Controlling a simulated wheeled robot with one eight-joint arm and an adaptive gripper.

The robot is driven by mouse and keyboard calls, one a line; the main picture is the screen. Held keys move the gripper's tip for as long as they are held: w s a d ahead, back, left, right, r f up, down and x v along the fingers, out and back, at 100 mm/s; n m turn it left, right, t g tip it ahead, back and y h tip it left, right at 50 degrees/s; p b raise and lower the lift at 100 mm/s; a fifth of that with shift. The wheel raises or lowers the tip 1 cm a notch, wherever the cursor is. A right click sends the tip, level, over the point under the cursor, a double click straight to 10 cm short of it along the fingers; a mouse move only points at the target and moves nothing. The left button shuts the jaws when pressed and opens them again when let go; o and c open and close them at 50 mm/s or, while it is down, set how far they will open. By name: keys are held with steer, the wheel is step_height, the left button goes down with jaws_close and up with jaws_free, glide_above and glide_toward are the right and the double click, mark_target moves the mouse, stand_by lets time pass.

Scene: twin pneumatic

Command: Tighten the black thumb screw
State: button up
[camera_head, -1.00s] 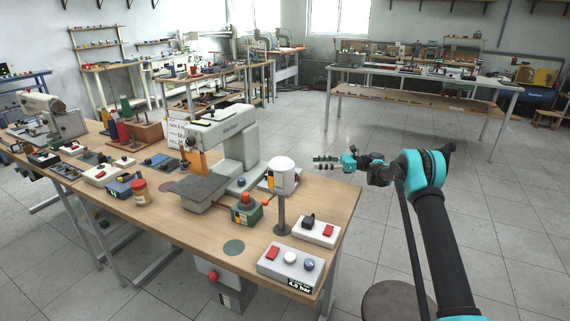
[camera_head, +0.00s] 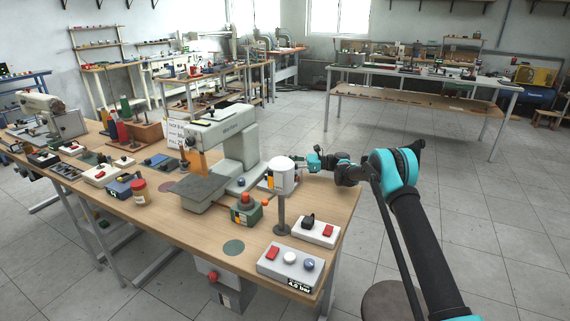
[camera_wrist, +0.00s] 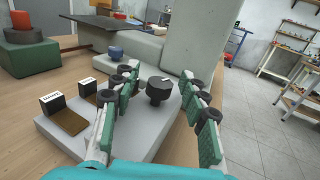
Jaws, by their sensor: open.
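The black thumb screw (camera_wrist: 159,90) is a dark ribbed knob with a pale mark, upright on a light grey base (camera_wrist: 160,128) in the wrist view. My gripper (camera_wrist: 157,76) is open and empty, its green-padded fingers reaching forward to the left and right of the screw, apart from it. In the head view my gripper (camera_head: 314,162) is at the table's right edge, just behind the white cylinder (camera_head: 284,175) on a post. The cylinder hides part of the base there, and I cannot make out the screw in that view.
The grey sewing machine (camera_head: 230,140) stands left of my gripper; its pillar (camera_wrist: 198,45) rises close behind the screw. Two small labelled black blocks (camera_wrist: 52,101) stand on the base's left. Control boxes (camera_head: 290,262) sit at the table's front. Open floor lies to the right.

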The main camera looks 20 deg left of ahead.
steer(key=shift+c, duration=0.3)
jaws_close()
steer(key=shift+s+m+t, duration=0.1)
steer(key=shift+m+t, duration=0.3)
steer(key=shift+t, duration=0.2)
steer(key=m+t, duration=0.2)
steer(key=t, duration=0.1)
steer(key=m+t+y, duration=0.1)
steer(key=m+t, duration=0.1)
steer(key=t, duration=0.2)
steer(key=shift+s+m, duration=0.1)
steer(key=shift+m, duration=0.2)
steer(key=m+t+h, duration=0.1)
steer(key=m+t, duration=0.1)
steer(key=t, duration=0.2)
steer(key=m+t+h, duration=0.1)
steer(key=m+t, duration=0.2)
steer(key=t, duration=0.1)
steer(key=shift+h, duration=0.4)
steer(key=shift+m+t, duration=0.3)
steer(key=shift+m, duration=0.1)
